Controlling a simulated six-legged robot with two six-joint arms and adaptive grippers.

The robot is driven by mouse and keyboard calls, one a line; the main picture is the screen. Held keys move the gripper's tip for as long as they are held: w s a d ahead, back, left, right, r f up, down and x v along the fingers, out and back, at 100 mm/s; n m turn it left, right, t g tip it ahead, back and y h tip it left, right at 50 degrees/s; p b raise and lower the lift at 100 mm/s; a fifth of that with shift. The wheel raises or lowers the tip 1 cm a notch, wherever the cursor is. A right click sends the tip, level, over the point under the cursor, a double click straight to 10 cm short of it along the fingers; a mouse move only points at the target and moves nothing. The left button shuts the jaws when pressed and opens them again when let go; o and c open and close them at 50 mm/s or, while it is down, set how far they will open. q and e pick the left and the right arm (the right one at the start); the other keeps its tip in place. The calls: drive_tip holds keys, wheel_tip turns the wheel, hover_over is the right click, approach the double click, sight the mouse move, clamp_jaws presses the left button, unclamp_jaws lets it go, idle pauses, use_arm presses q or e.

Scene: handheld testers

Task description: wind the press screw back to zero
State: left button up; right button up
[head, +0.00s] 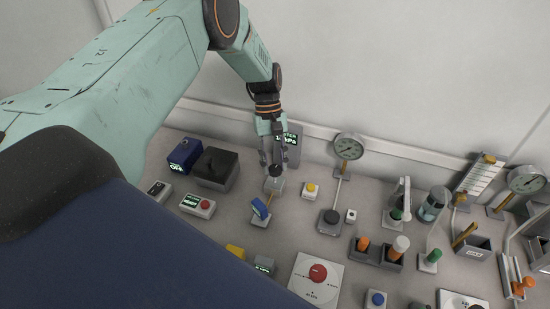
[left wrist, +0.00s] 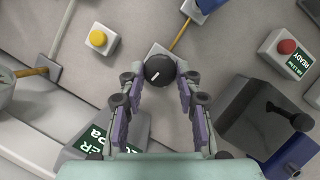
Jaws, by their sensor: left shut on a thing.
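A round black knob (left wrist: 159,70) with a white pointer line sits on a small grey base (head: 273,186); I take it to be the press screw. In the left wrist view the line points down and to the left. My left gripper (head: 273,163) comes down on the knob from above. In the left wrist view its two fingers (left wrist: 159,78) close on the knob from both sides. A grey meter with a green-lit display (head: 293,140) stands behind the gripper, and its text is partly hidden. My right gripper is in neither view.
A dark box (head: 215,168) with a lever is to the left. A dial gauge (head: 348,147) stands at the back right. Bare bench lies between them.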

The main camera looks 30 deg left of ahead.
use_arm(q)
drive_tip(key=n+p, duration=0.1)
drive_tip(key=n, duration=0.1)
drive_tip(key=s+n+t+h+p, duration=0.1)
drive_tip(key=n, duration=0.1)
drive_tip(key=shift+a+n, duration=0.1)
drive_tip(key=shift+n, duration=0.3)
drive_tip(key=n+t+p, duration=0.1)
drive_tip(key=n+p, duration=0.1)
drive_tip(key=n, duration=0.1)
drive_tip(key=shift+s+n+t, duration=0.1)
drive_tip(key=shift+n+t, duration=0.2)
drive_tip(key=shift+t, duration=0.1)
drive_tip(key=n+t+p, duration=0.1)
drive_tip(key=n, duration=0.1)
drive_tip(key=shift+s+f+n, duration=0.1)
drive_tip(key=shift+n, duration=0.2)
drive_tip(key=shift+s+n+t, duration=0.15)
drive_tip(key=shift+n+t, duration=0.45)
drive_tip(key=shift+n, duration=0.9)
drive_tip(key=shift+f, duration=0.1)
drive_tip(key=o, duration=0.8)
drive_tip(key=shift+c, duration=0.2)
drive_tip(key=o, duration=0.4)
drive_tip(key=shift+w, duration=0.2)
